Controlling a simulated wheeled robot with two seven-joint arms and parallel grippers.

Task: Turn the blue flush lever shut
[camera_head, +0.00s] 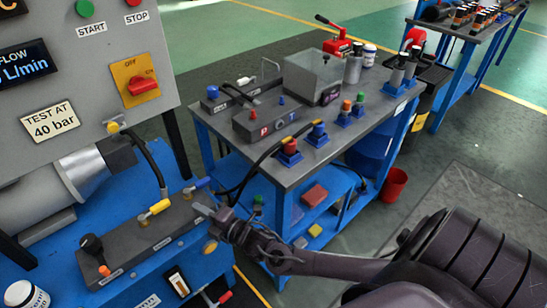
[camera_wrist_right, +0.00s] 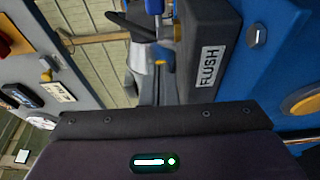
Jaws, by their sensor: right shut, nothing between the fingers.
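The blue flush lever (camera_head: 197,185) is on the right end of the grey valve block (camera_head: 135,243), its handle slanting up to the right. In the right wrist view its blue handle (camera_wrist_right: 154,7) shows at the top edge, near the FLUSH label (camera_wrist_right: 209,66). My right gripper (camera_head: 209,214) is just in front of and below the lever, beside the block's right end. It is shut and empty. I cannot tell whether its fingertips touch the lever. My left gripper is not in view.
A yellow lever (camera_head: 158,207) stands left of the blue one. A black knob (camera_head: 91,245) is at the block's left end. The control panel (camera_head: 85,60) rises behind. A bench (camera_head: 270,170) with fittings and hoses stands to the right. Floor is clear at right front.

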